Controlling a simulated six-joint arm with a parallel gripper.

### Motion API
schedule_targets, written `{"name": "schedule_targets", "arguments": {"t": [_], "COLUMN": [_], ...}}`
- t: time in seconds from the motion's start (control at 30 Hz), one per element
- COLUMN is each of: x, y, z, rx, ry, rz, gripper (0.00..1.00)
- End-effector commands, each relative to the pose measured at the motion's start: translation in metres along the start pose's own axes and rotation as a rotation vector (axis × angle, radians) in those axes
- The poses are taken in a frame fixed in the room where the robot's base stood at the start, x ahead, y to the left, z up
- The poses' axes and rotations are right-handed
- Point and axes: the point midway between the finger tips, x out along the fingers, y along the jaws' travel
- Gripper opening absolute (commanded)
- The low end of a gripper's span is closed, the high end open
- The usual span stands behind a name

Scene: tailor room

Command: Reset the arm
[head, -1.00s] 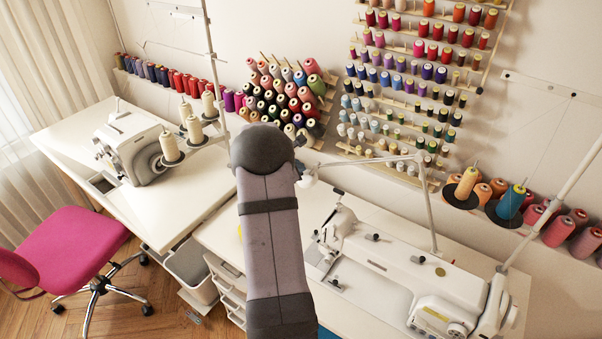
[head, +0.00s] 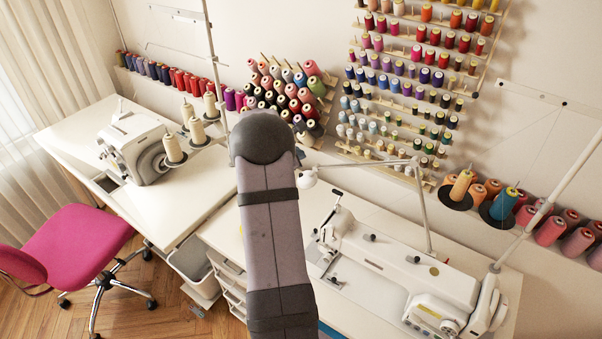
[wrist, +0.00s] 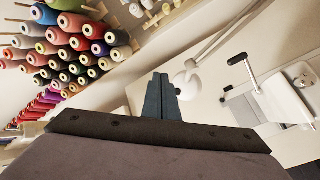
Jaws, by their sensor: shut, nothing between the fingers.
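My arm rises through the middle of the head view, in front of the tables, and its links hide part of the scene behind. In the wrist view, my gripper (wrist: 160,88) shows as two dark blue-grey fingers pressed together. It is shut and holds nothing.
A white sewing machine (head: 395,262) stands right of my arm, with a lamp (head: 308,179) nearby. A serger (head: 135,148) stands on the left table. Spool racks (head: 405,90) hang behind. A pink chair (head: 75,252) is at left.

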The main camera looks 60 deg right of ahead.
Motion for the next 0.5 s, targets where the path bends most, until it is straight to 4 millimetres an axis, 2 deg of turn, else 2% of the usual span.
{"name": "schedule_targets", "arguments": {"t": [0.33,0.43,0.5], "x": [0.0,0.0,0.0], "y": [0.0,-0.004,-0.02], "z": [0.0,0.003,0.001], "rx": [0.039,0.136,0.297], "ry": [-0.001,-0.014,-0.018], "rz": [0.0,-0.014,-0.069], "gripper": [0.0,0.0,0.0]}}
